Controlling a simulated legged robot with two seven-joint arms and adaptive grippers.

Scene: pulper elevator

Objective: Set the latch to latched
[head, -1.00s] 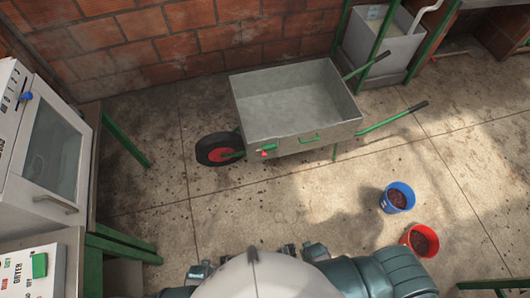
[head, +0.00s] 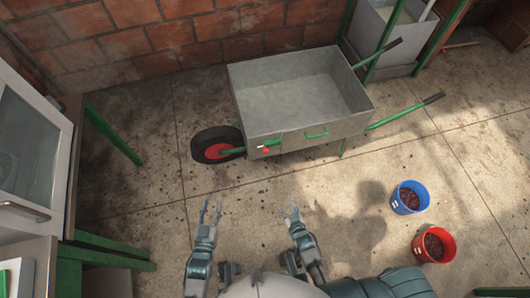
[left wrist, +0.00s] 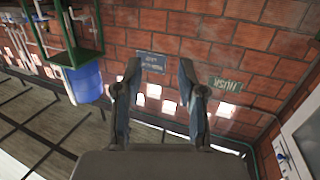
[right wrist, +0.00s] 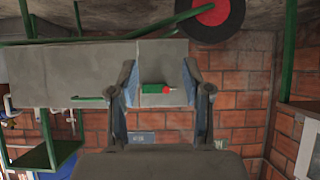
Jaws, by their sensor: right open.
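The latch (head: 270,143) is a small green bar with a red knob on the near side wall of the grey wheelbarrow (head: 300,90), toward the wheel end. Whether it is latched I cannot tell. It also shows in the right wrist view (right wrist: 152,88), framed between the fingers, the red knob at the wheel-side end. My right gripper (head: 289,212) is open and empty, in front of the wheelbarrow and apart from the latch. My left gripper (head: 211,210) is open and empty, further left. The left wrist view shows its spread fingers (left wrist: 159,75) facing a brick wall.
A green handle (head: 316,133) sits right of the latch. The black wheel (head: 216,144) stands at the left. A blue bucket (head: 410,197) and a red bucket (head: 434,244) stand on the floor at right. A white appliance (head: 30,150) is at left. Floor before the wheelbarrow is clear.

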